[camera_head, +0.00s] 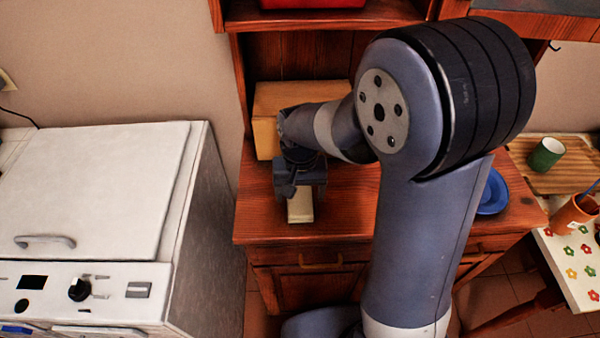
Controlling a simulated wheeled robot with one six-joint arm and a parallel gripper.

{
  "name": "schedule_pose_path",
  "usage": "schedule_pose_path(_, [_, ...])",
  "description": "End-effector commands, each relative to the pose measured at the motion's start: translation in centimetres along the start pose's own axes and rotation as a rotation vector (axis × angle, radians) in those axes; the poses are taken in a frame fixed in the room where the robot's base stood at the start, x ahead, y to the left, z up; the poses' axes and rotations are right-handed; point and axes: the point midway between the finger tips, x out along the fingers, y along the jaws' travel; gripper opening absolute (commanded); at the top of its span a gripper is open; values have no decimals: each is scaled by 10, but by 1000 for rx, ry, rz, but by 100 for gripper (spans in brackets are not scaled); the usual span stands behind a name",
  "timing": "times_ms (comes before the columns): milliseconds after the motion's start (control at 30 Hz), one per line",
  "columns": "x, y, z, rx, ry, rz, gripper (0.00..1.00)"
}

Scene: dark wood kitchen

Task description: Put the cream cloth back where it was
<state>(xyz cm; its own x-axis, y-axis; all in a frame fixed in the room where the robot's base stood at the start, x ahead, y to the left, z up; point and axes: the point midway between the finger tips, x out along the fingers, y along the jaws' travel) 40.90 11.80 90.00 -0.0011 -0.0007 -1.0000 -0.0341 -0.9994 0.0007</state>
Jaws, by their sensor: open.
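A small cream piece, which looks like the folded cream cloth (300,208), lies on the dark wood counter (350,205) near its front edge. My gripper (301,192) points down right over it and hides its far part. The jaws are open. From this view I cannot tell whether the fingers stand around the cloth or just above it.
A light wooden box (266,135) stands behind my gripper against the cabinet back. A blue plate (493,193) sits at the counter's right, partly behind my arm. A white stove (90,200) stands left. A green cup (545,153) and an orange pot (572,215) are at right.

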Motion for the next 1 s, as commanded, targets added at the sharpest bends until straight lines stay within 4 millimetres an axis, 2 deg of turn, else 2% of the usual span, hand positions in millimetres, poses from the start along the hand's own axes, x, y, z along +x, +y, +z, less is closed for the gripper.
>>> schedule_pose_path(200, [-51,0,-1,0,7,-3,77])
schedule_pose_path(433, [-89,0,-1,0,4,-2,77])
schedule_pose_path(633, [-101,0,0,0,1,0,77])
schedule_pose_path(1000, [-101,0,0,0,1,0,77])
